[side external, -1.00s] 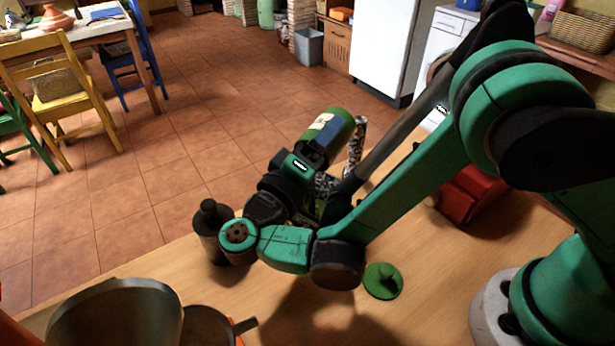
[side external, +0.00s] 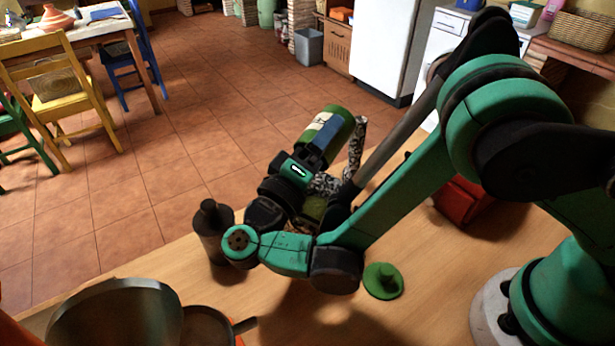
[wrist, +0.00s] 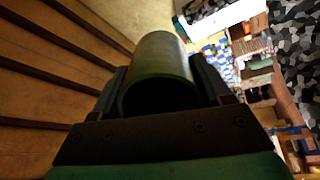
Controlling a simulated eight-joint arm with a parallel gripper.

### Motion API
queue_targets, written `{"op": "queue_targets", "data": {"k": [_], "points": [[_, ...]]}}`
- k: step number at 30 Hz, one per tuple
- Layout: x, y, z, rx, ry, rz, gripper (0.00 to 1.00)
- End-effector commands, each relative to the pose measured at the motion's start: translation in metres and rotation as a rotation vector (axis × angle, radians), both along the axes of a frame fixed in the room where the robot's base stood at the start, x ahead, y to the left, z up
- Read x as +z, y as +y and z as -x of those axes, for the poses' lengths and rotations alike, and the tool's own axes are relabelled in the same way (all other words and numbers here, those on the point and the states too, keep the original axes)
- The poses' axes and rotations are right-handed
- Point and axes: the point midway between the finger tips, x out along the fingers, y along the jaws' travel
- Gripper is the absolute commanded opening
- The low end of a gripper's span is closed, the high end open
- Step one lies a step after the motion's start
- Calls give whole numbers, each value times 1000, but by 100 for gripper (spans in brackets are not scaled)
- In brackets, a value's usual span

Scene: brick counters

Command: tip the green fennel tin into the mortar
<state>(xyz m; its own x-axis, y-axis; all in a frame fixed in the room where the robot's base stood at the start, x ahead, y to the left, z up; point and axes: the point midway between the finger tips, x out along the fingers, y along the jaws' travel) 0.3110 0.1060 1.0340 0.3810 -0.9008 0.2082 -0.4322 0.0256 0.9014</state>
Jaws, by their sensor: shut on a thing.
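My gripper (side external: 312,152) is shut on the green tin (side external: 334,124), which has a pale and blue label. The tin is tilted, held in the air above the counter. In the wrist view the tin (wrist: 165,60) lies between the fingers, with a dark round end towards the camera; I cannot tell if that end is open. A black-and-white speckled thing, seemingly the mortar (side external: 325,183), is mostly hidden behind my gripper and arm. A speckled upright piece (side external: 357,142), perhaps its pestle, stands to its right. A similar pattern (wrist: 296,50) shows at the right of the wrist view.
A green knobbed lid (side external: 384,281) lies on the wooden counter (side external: 190,270). A dark mill-shaped thing (side external: 211,240) stands close to my arm's elbow. A metal pan (side external: 115,318) is at the front left. A red box (side external: 464,200) stands behind my arm.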

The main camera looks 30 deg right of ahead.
Motion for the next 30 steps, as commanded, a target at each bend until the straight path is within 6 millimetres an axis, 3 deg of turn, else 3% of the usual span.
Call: {"op": "queue_targets", "data": {"k": [5,22,30], "points": [[1,-1,-1,1,8,-17,0],[-7,-10,-3,-1,203,-492,0],[-9,-15,-4,-5,356,-862,0]]}}
